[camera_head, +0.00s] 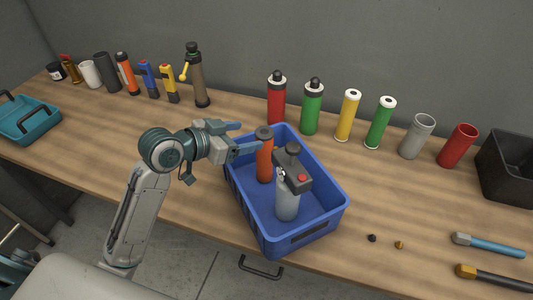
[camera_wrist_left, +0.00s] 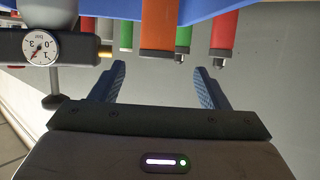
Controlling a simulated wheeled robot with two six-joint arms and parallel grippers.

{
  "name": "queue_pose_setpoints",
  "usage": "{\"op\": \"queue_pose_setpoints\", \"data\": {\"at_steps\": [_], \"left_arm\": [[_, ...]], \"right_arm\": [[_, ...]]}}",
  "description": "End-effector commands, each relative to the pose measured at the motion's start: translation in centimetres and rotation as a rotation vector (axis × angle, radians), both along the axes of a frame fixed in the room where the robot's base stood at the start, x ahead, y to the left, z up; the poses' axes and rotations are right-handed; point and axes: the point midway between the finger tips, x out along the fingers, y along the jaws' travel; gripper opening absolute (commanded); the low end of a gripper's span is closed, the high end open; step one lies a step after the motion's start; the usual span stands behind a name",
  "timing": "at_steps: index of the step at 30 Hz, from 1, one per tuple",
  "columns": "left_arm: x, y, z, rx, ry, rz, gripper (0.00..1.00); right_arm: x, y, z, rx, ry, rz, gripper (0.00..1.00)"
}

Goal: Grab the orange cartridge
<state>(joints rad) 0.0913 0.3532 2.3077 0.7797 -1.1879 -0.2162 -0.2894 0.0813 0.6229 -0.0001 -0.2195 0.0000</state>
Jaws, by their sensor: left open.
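The orange cartridge (camera_head: 265,160) with a dark cap stands upright in the blue crate (camera_head: 305,238), at its left back part. It also shows in the left wrist view (camera_wrist_left: 158,30), ahead of my fingers and roughly between their lines. My left gripper (camera_head: 250,136) is open and empty at the crate's left back edge, its fingers pointing at the cartridge's upper part. In the left wrist view its two blue fingers (camera_wrist_left: 159,72) are spread, with a gap between them and the cartridge. My right gripper is not in view.
A grey canister with a dark gauge head (camera_head: 288,200) stands beside the cartridge in the crate. Red (camera_head: 276,102), green (camera_head: 312,110) and other cylinders line the bench's back. A teal toolbox (camera_head: 30,122) sits left, a black bin (camera_head: 508,168) right.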

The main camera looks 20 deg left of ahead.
Motion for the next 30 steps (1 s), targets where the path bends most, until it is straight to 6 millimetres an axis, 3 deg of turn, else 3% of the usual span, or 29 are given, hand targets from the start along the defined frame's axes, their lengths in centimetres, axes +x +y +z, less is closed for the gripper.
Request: {"op": "queue_pose_setpoints", "data": {"at_steps": [6,17,22,30], "left_arm": [[1.9,-1.4,-0.8,-0.004,0.002,0.001,0.69],[3.3,-2.7,-1.7,-0.004,0.004,-0.001,0.69],[4.7,-4.0,-2.6,-0.004,0.004,-0.001,0.69],[6.1,-4.9,-3.6,0.001,0.001,0.000,0.69]], "right_arm": [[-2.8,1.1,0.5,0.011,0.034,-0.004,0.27],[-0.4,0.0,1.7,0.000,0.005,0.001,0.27],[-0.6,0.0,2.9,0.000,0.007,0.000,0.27],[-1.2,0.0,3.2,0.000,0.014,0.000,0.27]]}}
